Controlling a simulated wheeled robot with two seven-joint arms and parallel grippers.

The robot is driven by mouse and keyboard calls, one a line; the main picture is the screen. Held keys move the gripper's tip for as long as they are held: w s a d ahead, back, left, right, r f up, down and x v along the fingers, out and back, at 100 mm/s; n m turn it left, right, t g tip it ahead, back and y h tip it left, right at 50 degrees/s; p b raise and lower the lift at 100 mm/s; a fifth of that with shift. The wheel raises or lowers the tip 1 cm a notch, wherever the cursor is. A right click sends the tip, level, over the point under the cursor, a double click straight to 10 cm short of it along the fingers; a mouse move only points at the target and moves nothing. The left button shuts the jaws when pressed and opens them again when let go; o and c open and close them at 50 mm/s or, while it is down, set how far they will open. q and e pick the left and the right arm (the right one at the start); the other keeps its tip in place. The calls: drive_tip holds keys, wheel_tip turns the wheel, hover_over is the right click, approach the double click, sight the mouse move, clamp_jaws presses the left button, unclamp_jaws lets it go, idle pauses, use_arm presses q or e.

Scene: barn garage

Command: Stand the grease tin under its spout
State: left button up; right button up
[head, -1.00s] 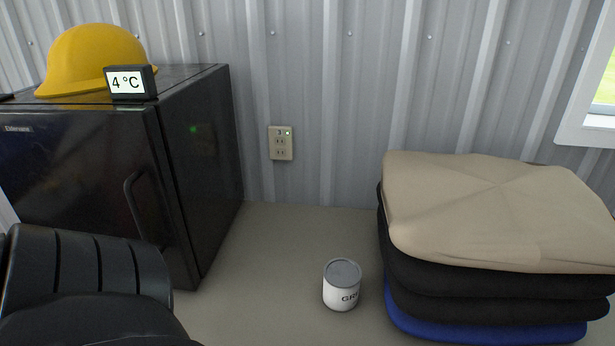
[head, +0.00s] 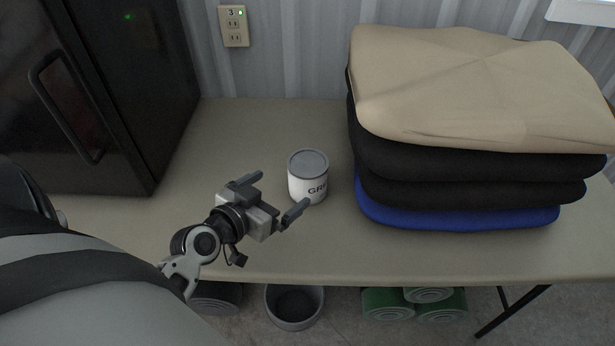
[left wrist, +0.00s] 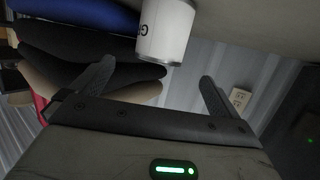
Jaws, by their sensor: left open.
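The grease tin (head: 308,178) is a small white can with a grey lid and dark lettering. It stands upright on the beige table (head: 240,135), left of the stacked cushions. My left gripper (head: 275,196) is open and empty, just in front of the tin at its lower left, with its fingers pointing towards it. In the left wrist view the tin (left wrist: 166,30) shows at the top, beyond and between the two spread fingers (left wrist: 155,82). No spout shows in these frames. My right gripper is not in view.
A stack of black, blue and tan cushions (head: 470,165) stands right of the tin. A black fridge (head: 150,100) stands at the left, and a wall outlet (head: 234,26) is behind. A grey bucket (head: 294,308) and green rolls (head: 388,303) lie below the table's front edge.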

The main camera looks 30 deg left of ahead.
sight(297, 178)
use_arm(q)
drive_tip(key=x, duration=0.6)
drive_tip(key=shift+w+f, duration=0.1)
drive_tip(key=shift+w, duration=0.2)
drive_tip(key=shift+p+x, duration=0.35)
drive_tip(key=shift+x, duration=2.25)
drive_tip(key=shift+a, duration=0.1)
drive_tip(key=c, duration=1.2)
